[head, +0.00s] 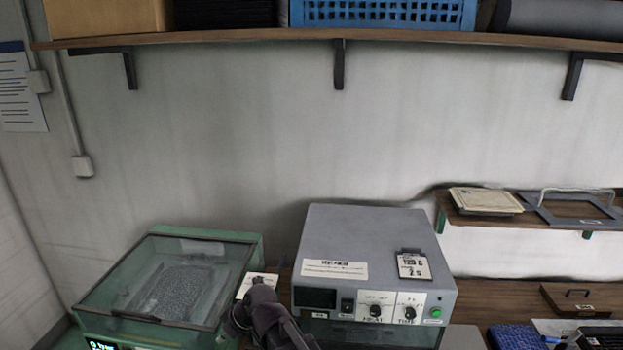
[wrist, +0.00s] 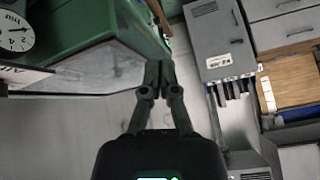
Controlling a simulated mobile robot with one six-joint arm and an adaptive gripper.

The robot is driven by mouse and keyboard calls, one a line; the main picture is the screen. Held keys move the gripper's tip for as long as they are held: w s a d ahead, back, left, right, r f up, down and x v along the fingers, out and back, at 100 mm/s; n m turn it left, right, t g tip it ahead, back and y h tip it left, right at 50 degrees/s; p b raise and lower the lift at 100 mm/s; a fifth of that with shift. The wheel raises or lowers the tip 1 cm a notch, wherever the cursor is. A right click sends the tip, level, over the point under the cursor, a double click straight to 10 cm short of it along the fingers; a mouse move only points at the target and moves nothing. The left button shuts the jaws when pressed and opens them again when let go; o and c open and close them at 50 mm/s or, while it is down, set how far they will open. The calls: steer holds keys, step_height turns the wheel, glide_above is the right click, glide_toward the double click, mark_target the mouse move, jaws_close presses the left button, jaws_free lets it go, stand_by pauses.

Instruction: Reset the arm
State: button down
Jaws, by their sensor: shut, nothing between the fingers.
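My gripper (wrist: 158,76) is shut and empty in the wrist view, its two dark fingers together. Behind it, to the upper left, is a green-framed case with clear sides (wrist: 110,38). In the head view, a dark part of my arm (head: 265,318) rises from the bottom edge. It stands between the green glass-topped case (head: 250,243) on the left and the grey machine with knobs (head: 336,238) on the right. A small pale card (head: 258,279) lies just behind my arm. I cannot tell whether my arm touches any of these.
A high shelf (head: 230,39) on brackets holds a blue crate (head: 385,14) and boxes. A low shelf (head: 540,215) with a pale stack and a grey frame is at right. The wall area above the machines is clear.

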steer(key=d+f+m+h+b, duration=0.1)
steer(key=d+m, duration=0.3)
steer(key=d, duration=0.9)
steer(key=s+d+f+m+h, duration=0.1)
steer(key=d+f+m+h, duration=0.2)
steer(key=d, duration=1)
steer(key=d+f+m+g+h+b, duration=0.1)
steer(key=d+m, duration=0.5)
steer(key=d, duration=0.7)
steer(key=shift+s+f+h+b, duration=0.35)
steer(key=shift+f+h, duration=0.4)
steer(key=shift+h, duration=0.35)
steer(key=shift+d, duration=0.1)
